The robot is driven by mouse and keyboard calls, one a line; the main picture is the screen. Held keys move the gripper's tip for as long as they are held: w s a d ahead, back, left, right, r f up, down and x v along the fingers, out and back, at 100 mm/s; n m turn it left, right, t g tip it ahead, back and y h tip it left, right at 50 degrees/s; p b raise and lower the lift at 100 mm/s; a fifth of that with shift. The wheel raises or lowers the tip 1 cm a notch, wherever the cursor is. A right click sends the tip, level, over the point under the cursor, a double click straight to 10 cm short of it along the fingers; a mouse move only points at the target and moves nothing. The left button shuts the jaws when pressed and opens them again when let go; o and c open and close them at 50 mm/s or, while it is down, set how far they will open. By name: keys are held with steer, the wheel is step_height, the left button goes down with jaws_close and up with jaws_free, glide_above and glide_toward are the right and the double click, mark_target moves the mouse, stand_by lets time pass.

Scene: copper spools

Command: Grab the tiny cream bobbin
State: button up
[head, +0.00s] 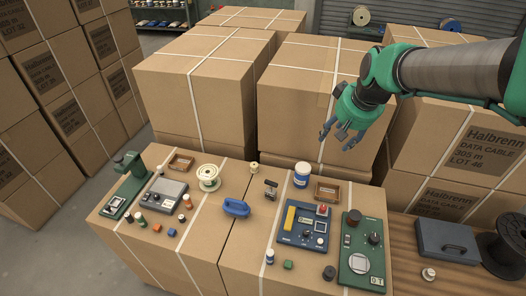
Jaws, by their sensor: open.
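A tiny cream bobbin (254,168) stands near the back edge of the cardboard-box worktop, right of a larger cream spool (208,177). Another small pale bobbin (428,274) stands on the wooden top at the right; I cannot tell for sure which of the two small ones is the tiny cream bobbin. My gripper (334,137) hangs from the upper right in front of the tall boxes, above and behind the worktop. It is open and empty, apart from both bobbins.
A blue case (236,207), a white-and-blue tub (301,176), a blue meter panel (303,225) and a green panel (361,247) crowd the worktop (215,265). A green press (126,185) stands left. Tall boxes (205,85) rise behind. A grey case (447,241) and black reel (505,255) stand right.

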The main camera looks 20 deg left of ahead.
steer(key=w+a+f+n, duration=0.2)
steer(key=w+a+f, duration=1.1)
steer(key=a, duration=0.2)
steer(key=w+a+f+n, duration=0.1)
steer(key=w+a+f, duration=0.1)
steer(key=a+f, duration=0.5)
steer(key=w+a+f+n+g+y, duration=0.1)
steer(key=w+a+f, duration=0.2)
steer(key=a+f, duration=0.4)
step_height(320, 180, down, 4)
steer(key=shift+w+r+p, duration=0.15)
steer(key=shift+w+p, duration=0.15)
steer(key=shift+p, duration=0.05)
glide_above(254, 165)
steer(key=s+d, duration=0.2)
step_height(254, 165, down, 8)
steer(key=shift+w+a+b, duration=0.15)
steer(key=shift+w+b, duration=0.1)
steer(key=shift+b, duration=0.2)
steer(key=shift+g, duration=0.3)
steer(key=shift+b+x, duration=0.45)
steer(key=shift+x, duration=2.1)
steer(key=shift+r, duration=0.1)
